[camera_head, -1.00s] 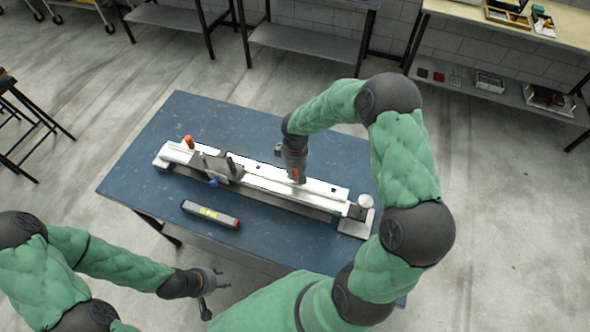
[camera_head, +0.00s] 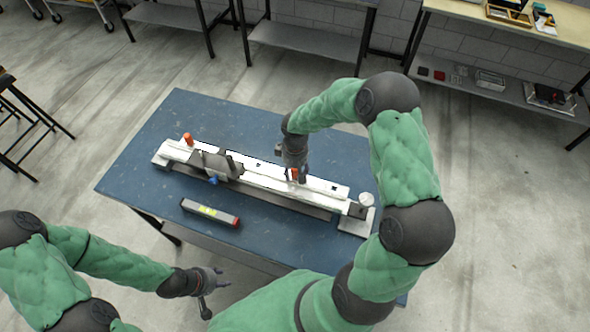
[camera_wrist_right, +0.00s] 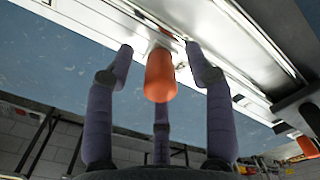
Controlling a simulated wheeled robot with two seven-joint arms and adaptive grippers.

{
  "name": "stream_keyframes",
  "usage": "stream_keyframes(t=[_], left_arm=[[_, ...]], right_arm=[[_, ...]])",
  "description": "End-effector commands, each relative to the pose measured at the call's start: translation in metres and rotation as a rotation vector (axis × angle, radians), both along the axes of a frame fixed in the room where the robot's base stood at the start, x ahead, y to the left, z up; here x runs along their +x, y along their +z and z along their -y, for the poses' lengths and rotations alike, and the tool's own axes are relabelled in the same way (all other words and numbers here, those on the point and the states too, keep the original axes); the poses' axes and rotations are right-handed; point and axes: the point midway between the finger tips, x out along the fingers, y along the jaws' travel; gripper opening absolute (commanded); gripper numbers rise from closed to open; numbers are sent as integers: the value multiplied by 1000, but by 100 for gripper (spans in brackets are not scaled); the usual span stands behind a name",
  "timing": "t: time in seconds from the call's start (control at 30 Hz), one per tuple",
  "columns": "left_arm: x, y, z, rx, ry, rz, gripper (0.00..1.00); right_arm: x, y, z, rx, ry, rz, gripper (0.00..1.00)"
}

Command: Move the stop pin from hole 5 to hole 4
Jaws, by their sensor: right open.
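The stop pin (camera_wrist_right: 160,75) has an orange handle and sits at the white-topped rail (camera_head: 265,180). It also shows in the head view (camera_head: 294,174), partly hidden by my right gripper. My right gripper (camera_wrist_right: 160,58) is open, with its dark fingers spread around the orange handle and gaps visible on both sides. In the head view the right gripper (camera_head: 295,170) is right over the rail. I cannot read hole numbers, and the pin's lower end is hidden. My left gripper (camera_head: 219,279) is open and empty, in front of the table's near edge.
The rail lies on a blue table (camera_head: 250,125). A dark carriage (camera_head: 222,165) with a blue knob (camera_head: 213,181) sits on the rail. Another orange handle (camera_head: 188,139) stands at the rail's left end. A red-ended level (camera_head: 210,213) lies in front of the rail.

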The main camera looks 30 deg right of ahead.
Motion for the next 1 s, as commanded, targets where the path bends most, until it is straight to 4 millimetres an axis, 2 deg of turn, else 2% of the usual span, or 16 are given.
stream_keyframes(t=[0.13,0.23,0.5,0.7,0.83,1.0], left_arm=[[0,0,0,0,0,0,40],[0,0,0,0,0,0,40],[0,0,0,0,0,0,40],[0,0,0,0,0,0,40],[0,0,0,0,0,0,40],[0,0,0,0,0,0,40]], right_arm=[[0,6,0,-1,-1,1,54],[1,18,0,-1,0,2,54],[1,71,1,-1,0,4,54],[1,103,1,-1,0,2,54],[1,115,0,0,0,1,54],[0,120,0,0,0,0,54]])
